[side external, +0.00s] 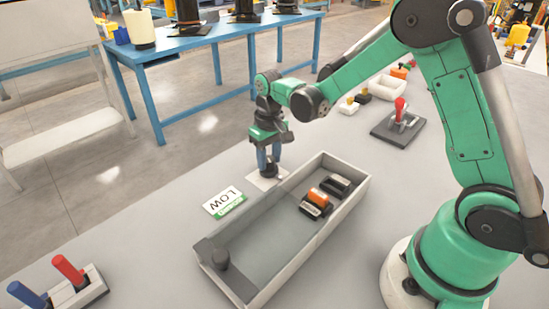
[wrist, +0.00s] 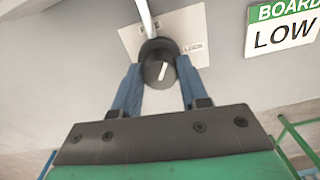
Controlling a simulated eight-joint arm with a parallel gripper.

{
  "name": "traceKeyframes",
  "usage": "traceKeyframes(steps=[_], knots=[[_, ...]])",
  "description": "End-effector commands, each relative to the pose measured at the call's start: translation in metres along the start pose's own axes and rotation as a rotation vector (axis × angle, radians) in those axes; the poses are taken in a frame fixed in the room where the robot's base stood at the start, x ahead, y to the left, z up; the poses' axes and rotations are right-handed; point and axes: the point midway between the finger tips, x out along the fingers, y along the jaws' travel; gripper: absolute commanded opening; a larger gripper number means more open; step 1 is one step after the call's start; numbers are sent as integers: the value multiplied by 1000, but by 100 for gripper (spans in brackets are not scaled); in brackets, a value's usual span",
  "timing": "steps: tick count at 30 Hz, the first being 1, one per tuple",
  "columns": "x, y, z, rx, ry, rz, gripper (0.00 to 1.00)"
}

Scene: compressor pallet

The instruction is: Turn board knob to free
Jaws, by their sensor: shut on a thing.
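The board knob (wrist: 158,70) is a round black knob with a white pointer line, on a white plate (wrist: 192,28) in the wrist view. The word "LOCK" is printed on the plate to the right of the knob. In the side external view my gripper (side external: 268,165) points down at the plate (side external: 266,181), and the fingers mostly hide the knob.
A grey tray (side external: 318,240) with black and orange blocks (side external: 317,200) stands close beside the plate. A "LOW" sign (side external: 224,202) lies to the left. A red-handled lever (side external: 400,112) stands behind right. Red and blue handles (side external: 68,270) are at front left.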

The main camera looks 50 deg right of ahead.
Motion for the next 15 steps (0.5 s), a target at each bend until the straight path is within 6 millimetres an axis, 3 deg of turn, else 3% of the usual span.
traceKeyframes(steps=[15], knots=[[0,0,0,-428,-7,0,0]])
